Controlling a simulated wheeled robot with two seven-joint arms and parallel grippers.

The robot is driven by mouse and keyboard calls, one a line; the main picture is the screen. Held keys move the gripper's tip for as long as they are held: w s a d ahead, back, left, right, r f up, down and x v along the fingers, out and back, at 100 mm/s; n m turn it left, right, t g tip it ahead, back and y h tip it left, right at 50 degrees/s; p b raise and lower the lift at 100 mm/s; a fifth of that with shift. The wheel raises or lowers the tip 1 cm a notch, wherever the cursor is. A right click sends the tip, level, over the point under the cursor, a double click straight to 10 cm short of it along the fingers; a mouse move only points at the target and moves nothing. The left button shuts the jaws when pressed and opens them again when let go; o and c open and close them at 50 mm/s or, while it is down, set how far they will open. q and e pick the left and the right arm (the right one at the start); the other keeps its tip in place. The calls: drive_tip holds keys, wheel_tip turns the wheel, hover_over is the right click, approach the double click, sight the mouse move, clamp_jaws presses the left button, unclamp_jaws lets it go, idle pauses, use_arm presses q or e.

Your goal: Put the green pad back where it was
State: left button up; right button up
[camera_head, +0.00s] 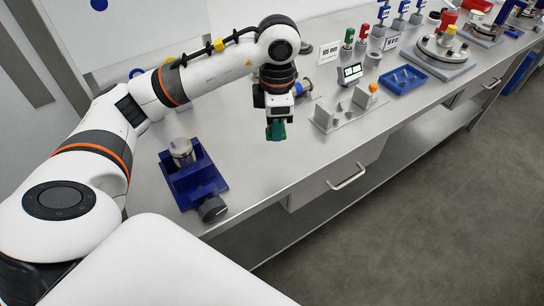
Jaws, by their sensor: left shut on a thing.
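My left gripper (278,115) points down over the metal bench, in front of the bench's middle part. It is shut on a green thing (276,131), which looks like the green pad, and holds it at its fingertips. The lower edge of the pad shows against the bench top; I cannot tell how high above the surface it is. The fingers hide part of the pad. My right gripper is not in view.
A blue stand with a metal cylinder (193,178) and dark knob is at the bench's left.

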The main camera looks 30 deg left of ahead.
sight(272, 159)
use_arm(q)
drive_tip(key=n, duration=0.1)
drive_tip(key=a+n, duration=0.1)
drive_tip(key=n, duration=0.1)
drive_tip(key=n+b, duration=0.1)
drive_tip(key=n, duration=0.1)
drive_tip(key=shift+w+a+f, duration=0.15)
drive_tip(key=shift+w+a, duration=0.15)
drive_tip(key=shift+w, duration=0.1)
drive_tip(key=shift+n, duration=0.3)
wheel_tip(272, 159, down, 9)
drive_tip(key=shift+f+p, duration=0.15)
drive_tip(key=shift+p, duration=0.6)
drive_tip(key=shift+f, duration=0.3)
drive_tip(key=shift+a, duration=0.1)
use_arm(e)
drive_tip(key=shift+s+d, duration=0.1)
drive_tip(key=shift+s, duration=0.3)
use_arm(q)
drive_tip(key=shift+f, duration=0.1)
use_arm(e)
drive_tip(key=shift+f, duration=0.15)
use_arm(q)
drive_tip(key=shift+f, duration=0.15)
drive_tip(key=o, duration=1)
drive_tip(key=shift+o, duration=0.2)
